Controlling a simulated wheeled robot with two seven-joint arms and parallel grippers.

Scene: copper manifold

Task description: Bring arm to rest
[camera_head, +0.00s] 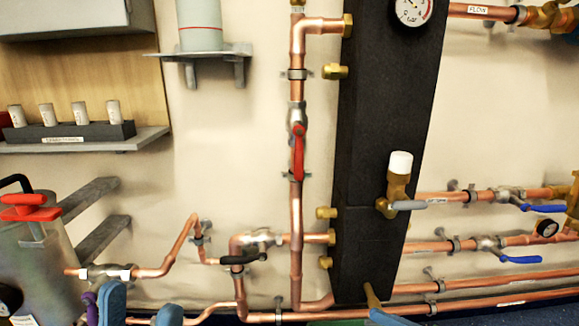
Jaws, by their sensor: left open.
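My left gripper (141,306) shows at the bottom left edge of the head view. Its two blue fingers stand apart, with nothing seen between them. The left finger is close in the picture to the copper pipe (152,271) and a white-ended valve (105,272); I cannot tell whether it touches them. The rest of the left arm is hidden below the frame. My right gripper is not in view.
A dark manifold block (368,222) with a gauge (411,10) stands on the wall. Copper pipes and a red-handled valve (297,155) run beside it. A metal tank (38,265) is at lower left, below a shelf (75,147) holding small white cylinders. Two grey brackets (100,243) jut out.

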